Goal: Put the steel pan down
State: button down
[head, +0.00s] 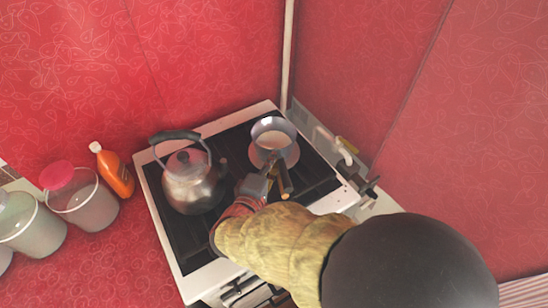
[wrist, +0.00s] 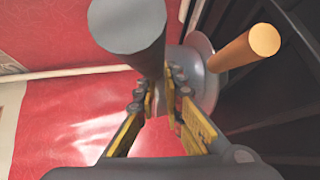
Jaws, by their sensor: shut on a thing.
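The steel pan (head: 272,127) is over the back right of the stove in the head view, with a pale inside. My gripper (head: 264,178) is at its near side, shut on its handle. In the wrist view a thick grey handle (wrist: 128,28) stands between the fingers of my gripper (wrist: 163,95), its end toward the camera. Most of the pan is hidden there. A wooden handle (head: 284,181) shows just right of my gripper; in the wrist view it joins a grey round vessel (wrist: 206,92). I cannot tell whether the pan touches what is below.
A steel kettle (head: 190,182) stands on the stove (head: 165,222), close left of my gripper. An orange bottle (head: 115,172) and lidded jars (head: 84,205) stand on the red counter at left. Red walls close in behind and right. A tap-like fitting (head: 345,150) is beside the stove.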

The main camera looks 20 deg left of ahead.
jog(key=shift+r, duration=0.15)
jog(key=c, duration=1.9)
grip_release()
jog(key=shift+f, duration=0.2)
jog(key=s+r+p, duration=0.2)
jog(key=s+p, duration=0.3)
jog(key=s, duration=0.7)
jog(key=shift+a+r, duration=0.2)
jog(key=shift+a, duration=0.05)
